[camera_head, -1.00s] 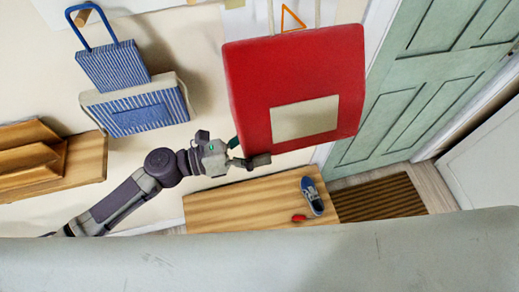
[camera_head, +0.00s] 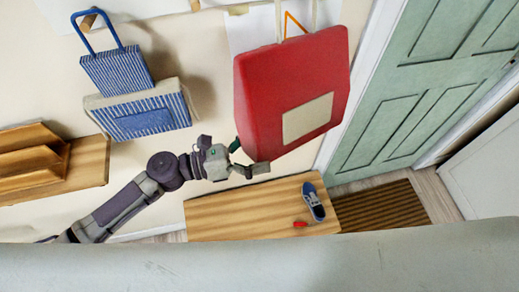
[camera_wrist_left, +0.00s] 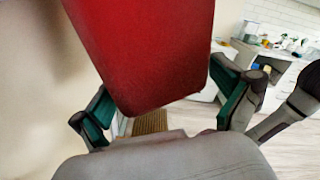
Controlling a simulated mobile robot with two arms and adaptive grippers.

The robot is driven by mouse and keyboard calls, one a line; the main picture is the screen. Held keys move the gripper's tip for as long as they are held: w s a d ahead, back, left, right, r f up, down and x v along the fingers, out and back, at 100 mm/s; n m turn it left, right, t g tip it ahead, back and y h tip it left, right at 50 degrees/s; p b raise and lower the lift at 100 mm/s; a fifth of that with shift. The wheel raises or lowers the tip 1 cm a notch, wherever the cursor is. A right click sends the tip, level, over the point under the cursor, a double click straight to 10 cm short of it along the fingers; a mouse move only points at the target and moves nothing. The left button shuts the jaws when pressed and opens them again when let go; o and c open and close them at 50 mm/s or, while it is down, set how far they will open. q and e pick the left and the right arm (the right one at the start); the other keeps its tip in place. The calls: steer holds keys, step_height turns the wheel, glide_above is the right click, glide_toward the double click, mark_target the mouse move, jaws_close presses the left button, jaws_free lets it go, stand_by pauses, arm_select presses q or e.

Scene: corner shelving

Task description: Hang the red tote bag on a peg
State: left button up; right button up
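The red tote bag (camera_head: 296,80), with a cream patch on its front, hangs upright and turned at an angle in the head view. Its pale straps run up out of the picture, so what they hang from is hidden. My left gripper (camera_head: 248,158) is at the bag's lower left corner. In the left wrist view, the gripper's green-padded fingers (camera_wrist_left: 165,105) are spread wide, with the bag's lower end (camera_wrist_left: 145,50) between or just beyond them; contact cannot be told. A wooden peg (camera_head: 88,20) carries a blue striped bag's strap; another peg (camera_head: 195,5) shows at the top edge. My right gripper is not in view.
Two blue striped bags (camera_head: 118,70) (camera_head: 145,118) are at the left wall. A wooden shelf (camera_head: 90,165) is at lower left. A bench (camera_head: 225,218) holds a blue shoe (camera_head: 313,202) and a small red item (camera_head: 300,224). A green door (camera_head: 405,100) and brown mat (camera_head: 385,205) are right.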

arm_select(q)
steer(key=shift+a+f, duration=0.1)
steer(key=s+a, duration=0.2)
steer(key=a, duration=0.9)
steer(key=shift+s+a, duration=0.15)
steer(key=shift+a, duration=0.15)
